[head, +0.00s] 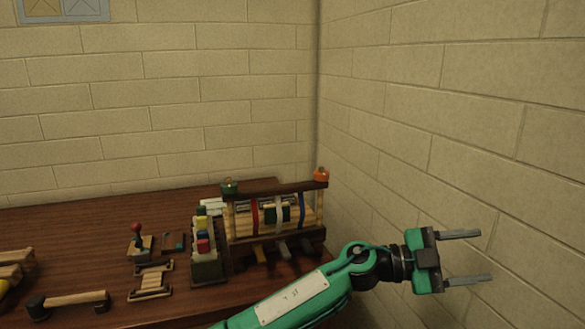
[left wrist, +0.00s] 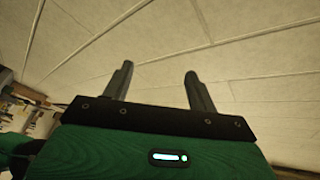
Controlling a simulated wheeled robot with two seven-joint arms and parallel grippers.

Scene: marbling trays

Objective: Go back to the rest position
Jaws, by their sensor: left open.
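My left gripper (head: 476,257) is at the right of the head view, at the end of my green arm. Its two grey fingers are spread apart with nothing between them, pointing right toward the block wall. In the left wrist view the same gripper (left wrist: 158,85) shows two separated fingers against the pale wall. It is clear of the table and to the right of the wooden rack. My right gripper is in neither view.
A brown table (head: 105,215) fills the lower left. On it stand a wooden rack (head: 275,187) with coloured bands, a holder with coloured blocks (head: 206,266), a red-knobbed piece (head: 137,242) and a wooden handle (head: 75,299). Block walls (head: 440,110) meet behind in a corner.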

